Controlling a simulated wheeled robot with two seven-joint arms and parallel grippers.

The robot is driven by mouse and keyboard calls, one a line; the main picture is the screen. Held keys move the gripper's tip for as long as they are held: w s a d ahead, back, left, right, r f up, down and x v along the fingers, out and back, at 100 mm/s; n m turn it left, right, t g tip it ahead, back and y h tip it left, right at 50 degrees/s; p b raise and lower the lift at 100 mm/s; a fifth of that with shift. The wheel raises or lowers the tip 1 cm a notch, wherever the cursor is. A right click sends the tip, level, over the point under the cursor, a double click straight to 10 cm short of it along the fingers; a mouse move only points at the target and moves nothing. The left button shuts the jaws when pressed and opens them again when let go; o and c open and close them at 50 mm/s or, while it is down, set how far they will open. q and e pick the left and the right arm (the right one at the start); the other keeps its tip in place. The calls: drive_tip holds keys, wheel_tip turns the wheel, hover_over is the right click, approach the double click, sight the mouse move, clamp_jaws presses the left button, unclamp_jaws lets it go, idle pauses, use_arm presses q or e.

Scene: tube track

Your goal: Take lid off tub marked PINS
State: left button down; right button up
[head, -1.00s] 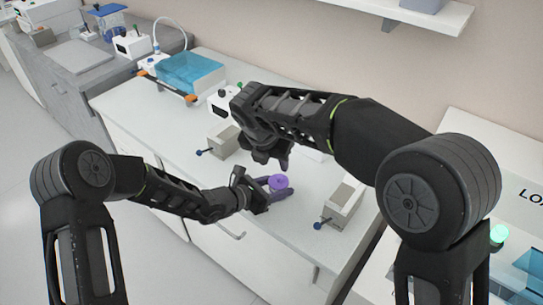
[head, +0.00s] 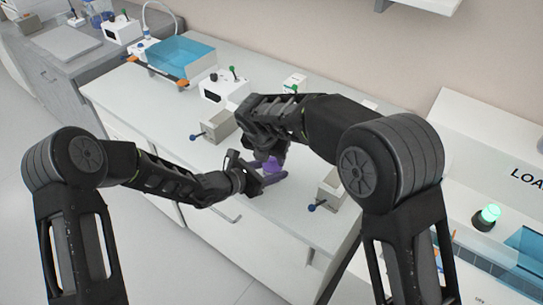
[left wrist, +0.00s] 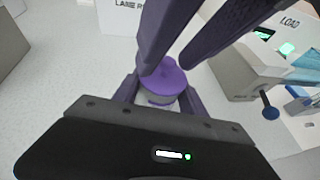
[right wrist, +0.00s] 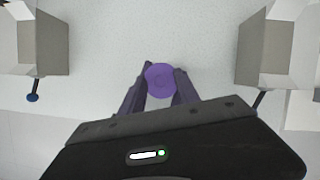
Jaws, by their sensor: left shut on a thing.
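The tub (left wrist: 160,100) is a small pale container with a round purple lid (left wrist: 165,82) and a central knob. Its label is too small to read. My left gripper (left wrist: 158,98) is shut on the tub's body, one finger on each side, with the lid on top. In the head view the purple lid (head: 270,163) shows between the two hands. My right gripper (right wrist: 161,80) comes from above, its fingers apart on either side of the lid (right wrist: 160,78). It looks open; whether a finger touches the lid I cannot tell.
Grey boxes with blue-knobbed levers stand on the white bench (head: 290,215), one left (head: 217,126) and one right (head: 328,190) of the hands. A white device (head: 225,90) and a blue-topped box (head: 180,58) are farther back. Bare bench surrounds the tub.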

sight(272, 161)
clamp_jaws()
drive_tip(key=shift+r, duration=0.25)
idle(1.4)
drive_tip(key=shift+r, duration=0.9)
drive_tip(key=shift+r, duration=2.05)
